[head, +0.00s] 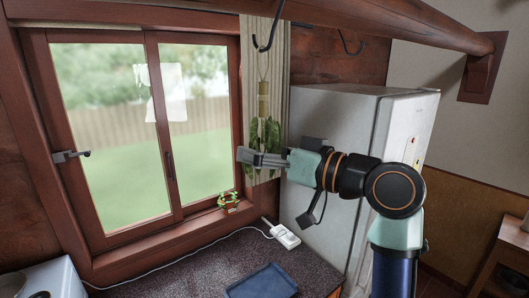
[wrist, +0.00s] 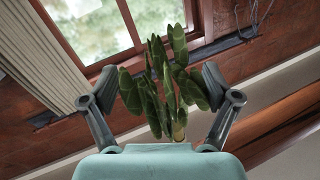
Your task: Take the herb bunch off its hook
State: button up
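The herb bunch (head: 264,132) is a cluster of dark green leaves, hanging leaves down by a cord and a tan band from a black hook (head: 263,48) under the beam. My gripper (head: 243,156) crosses the lower leaves in the head view and hides part of them. I cannot tell how deep the leaves lie between the fingers. The hook is not clear in the wrist view.
A wooden beam (head: 330,18) runs overhead, with a second, empty hook (head: 350,45). A curtain (head: 276,80) and window are behind the bunch. A white fridge (head: 335,115) stands to the right. The counter (head: 215,265) below holds a blue tray (head: 262,281) and a white device (head: 286,236).

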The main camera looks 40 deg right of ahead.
aim_at(255, 130)
jog(key=c, duration=0.9)
jog(key=shift+w+d+r+p, duration=0.1)
jog(key=shift+w+r+p, duration=0.5)
jog(key=shift+p, duration=0.15)
jog(key=shift+r, duration=0.15)
jog(key=shift+w+r+p, duration=0.2)
jog(key=shift+r+p, duration=0.4)
jog(key=shift+w+r+p, duration=0.2)
jog(key=shift+r+p, duration=0.35)
jog(key=shift+w, duration=0.1)
jog(key=w, duration=0.1)
jog(key=p, duration=0.1)
jog(key=w, duration=0.1)
jog(key=shift+w+d, duration=0.25)
jog(key=shift+w, duration=0.1)
